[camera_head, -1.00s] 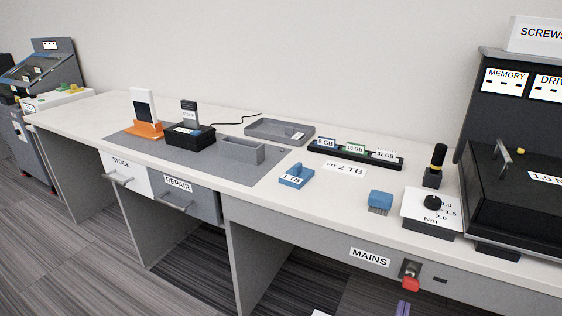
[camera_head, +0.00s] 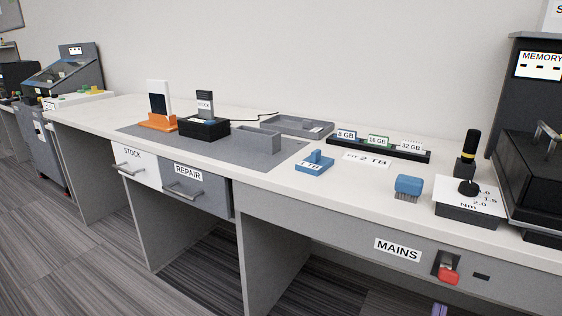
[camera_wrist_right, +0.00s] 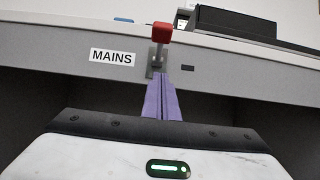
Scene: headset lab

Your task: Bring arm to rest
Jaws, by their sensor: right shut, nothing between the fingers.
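My right gripper (camera_wrist_right: 162,98) shows in the right wrist view as two purple fingers closed together with nothing between them. They point toward the bench front, just below the red MAINS switch (camera_wrist_right: 162,33); whether they touch it I cannot tell. In the head view only a small purple tip of the right gripper (camera_head: 439,310) shows at the bottom edge, below the red switch (camera_head: 449,276). The MAINS label (camera_head: 397,250) is left of the switch. My left gripper is not in view.
The white bench (camera_head: 350,190) carries a blue 1 TB block (camera_head: 314,163), a memory rack (camera_head: 380,147), a blue brush (camera_head: 408,187), a torque dial (camera_head: 468,200) and a grey tray (camera_head: 290,124). Open space lies under the bench. Stock and repair drawers (camera_head: 188,187) are shut.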

